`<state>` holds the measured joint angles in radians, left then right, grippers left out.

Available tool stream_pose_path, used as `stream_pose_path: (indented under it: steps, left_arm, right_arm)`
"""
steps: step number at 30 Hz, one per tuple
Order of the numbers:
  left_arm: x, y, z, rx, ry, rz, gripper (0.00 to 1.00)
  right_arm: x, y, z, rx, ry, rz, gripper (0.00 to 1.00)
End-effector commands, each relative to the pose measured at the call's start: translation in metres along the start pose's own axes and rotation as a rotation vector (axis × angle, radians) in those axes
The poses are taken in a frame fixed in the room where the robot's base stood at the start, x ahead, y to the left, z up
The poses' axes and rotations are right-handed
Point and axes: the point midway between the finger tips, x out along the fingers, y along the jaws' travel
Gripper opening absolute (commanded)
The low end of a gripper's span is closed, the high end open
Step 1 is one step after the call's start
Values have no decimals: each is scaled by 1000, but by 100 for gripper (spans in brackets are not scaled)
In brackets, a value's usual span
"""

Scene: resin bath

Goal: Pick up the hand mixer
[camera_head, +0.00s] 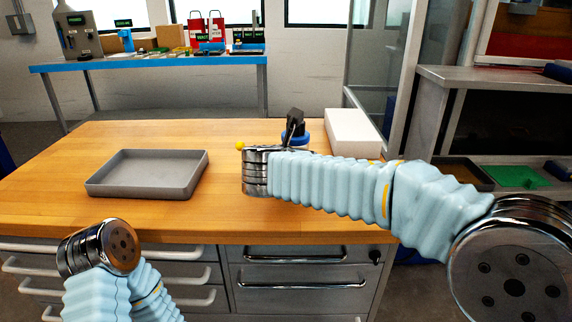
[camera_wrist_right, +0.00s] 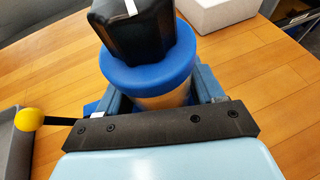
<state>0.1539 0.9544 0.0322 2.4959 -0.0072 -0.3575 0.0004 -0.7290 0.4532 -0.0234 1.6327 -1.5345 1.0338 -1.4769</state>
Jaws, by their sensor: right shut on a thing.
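The hand mixer (camera_head: 295,125) has a black upper part and a blue collar. It stands out behind my right wrist at the back right of the wooden table. In the right wrist view, the mixer (camera_wrist_right: 150,66) shows its black top, thick blue collar and a pale section below. My right gripper (camera_wrist_right: 160,90) is shut on it just under the collar, with a blue finger on each side. The mixer's lower end is hidden. In the head view, my right wrist covers the gripper. My left wrist shows at the lower left, but its gripper is not visible.
An empty grey tray (camera_head: 148,174) lies on the table's left half. A white block (camera_head: 353,131) stands right of the mixer. A yellow ball on a black stem (camera_wrist_right: 30,120) is at the right gripper's left side. The wooden table front (camera_head: 160,218) is clear.

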Motion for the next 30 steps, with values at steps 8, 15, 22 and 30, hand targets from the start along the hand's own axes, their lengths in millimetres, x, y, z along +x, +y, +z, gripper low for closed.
stream_pose_path:
  steps: [8,15,22,30]
  left_arm:
    - [0,0,0,0,0,0,43]
    - [0,0,0,0,0,0,43]
    - [0,0,0,0,0,0,43]
    - [0,0,0,0,0,0,43]
  right_arm:
    - [-1,0,1,1,-1,1,19]
    - [-8,0,19,5,-4,1,19]
    - [-27,0,65,6,-3,2,19]
    - [-22,1,56,-4,-1,-5,19]
